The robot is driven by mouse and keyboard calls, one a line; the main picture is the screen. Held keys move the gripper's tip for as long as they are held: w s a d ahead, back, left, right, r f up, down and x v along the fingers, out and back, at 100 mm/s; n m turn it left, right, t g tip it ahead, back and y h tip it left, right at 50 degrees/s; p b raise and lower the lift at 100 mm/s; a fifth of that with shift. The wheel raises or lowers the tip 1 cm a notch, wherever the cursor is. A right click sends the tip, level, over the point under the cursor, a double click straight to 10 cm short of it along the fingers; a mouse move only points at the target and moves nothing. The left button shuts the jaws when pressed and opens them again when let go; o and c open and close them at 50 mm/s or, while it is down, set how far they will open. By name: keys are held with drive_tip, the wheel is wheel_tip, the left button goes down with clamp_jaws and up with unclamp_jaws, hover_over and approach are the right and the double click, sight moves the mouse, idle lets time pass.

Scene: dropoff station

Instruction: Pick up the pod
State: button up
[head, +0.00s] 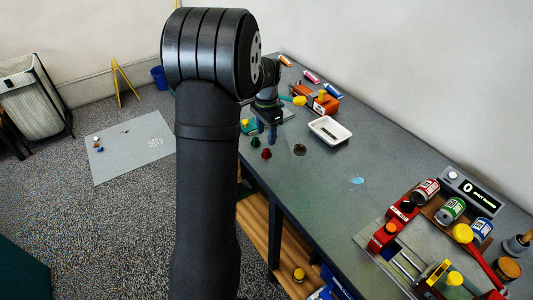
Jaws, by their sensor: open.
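My gripper (267,130) points down over the far left part of the grey table (335,180), with its two fingers apart and nothing visible between them. A small dark green piece (254,142) and a small dark red piece (266,154) lie just in front of the fingers, near the table's left edge. Either could be the pod; I cannot tell which at this size. Another green thing (247,126) sits left of the fingers, partly hidden by my arm. Whether the fingertips touch the table is unclear.
A white tray (330,131) stands right of my gripper, with an orange tool (322,102) behind it. A brown round spot (299,150) is on the table. The table's middle is mostly clear.

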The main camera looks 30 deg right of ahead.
sight(267, 152)
wheel_tip(267, 152, down, 8)
drive_tip(key=shift+r, duration=0.25)
drive_tip(key=shift+c, duration=0.2)
drive_tip(key=c, duration=0.8)
